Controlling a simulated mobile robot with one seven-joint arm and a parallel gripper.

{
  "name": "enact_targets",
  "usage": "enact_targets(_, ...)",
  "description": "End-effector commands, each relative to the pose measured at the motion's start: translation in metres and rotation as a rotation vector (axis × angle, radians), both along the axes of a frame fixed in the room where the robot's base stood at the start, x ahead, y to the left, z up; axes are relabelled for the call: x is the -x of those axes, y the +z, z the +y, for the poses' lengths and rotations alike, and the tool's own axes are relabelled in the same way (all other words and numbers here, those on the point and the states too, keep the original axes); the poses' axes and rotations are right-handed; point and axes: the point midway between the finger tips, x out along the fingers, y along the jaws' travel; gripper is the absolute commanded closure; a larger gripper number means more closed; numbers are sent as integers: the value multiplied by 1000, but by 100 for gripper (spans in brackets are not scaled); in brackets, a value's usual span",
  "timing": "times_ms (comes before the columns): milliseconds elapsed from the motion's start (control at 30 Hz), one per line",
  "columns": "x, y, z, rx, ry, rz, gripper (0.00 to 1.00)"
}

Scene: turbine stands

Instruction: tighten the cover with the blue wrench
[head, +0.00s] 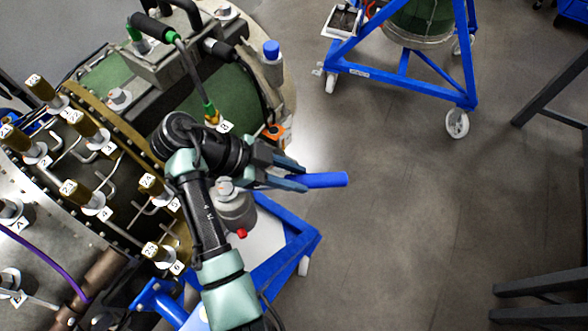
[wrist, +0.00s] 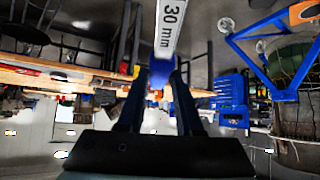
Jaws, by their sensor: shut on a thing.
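The blue wrench (head: 325,180) is in my gripper (head: 298,176). In the head view its blue handle sticks out to the right past the fingertips, over open floor beside the turbine. In the wrist view a silver part of the wrench (wrist: 171,25) marked "30 mm" points up and away from the fingers, and blue shows between the fingertips. My gripper's fingers also show in the wrist view (wrist: 162,78), closed around it. The wrench appears clear of the turbine (head: 205,90). I cannot tell which part of the turbine is the cover.
A grey cylinder with a red tip (head: 236,212) stands just below my gripper, beside the blue stand (head: 290,245). Numbered brass fittings (head: 85,130) and pipes crowd the left. Another blue wheeled stand (head: 400,75) is at the upper right. The floor (head: 400,200) between is clear.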

Motion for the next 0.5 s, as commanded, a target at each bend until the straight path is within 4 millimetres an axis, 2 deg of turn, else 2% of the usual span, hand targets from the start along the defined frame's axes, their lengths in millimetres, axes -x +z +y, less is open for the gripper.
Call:
enact_targets(33, 3, -6, 3, -9, 14, 23, 100)
enact_targets(500, 2, 8, 4, -9, 14, 16, 100)
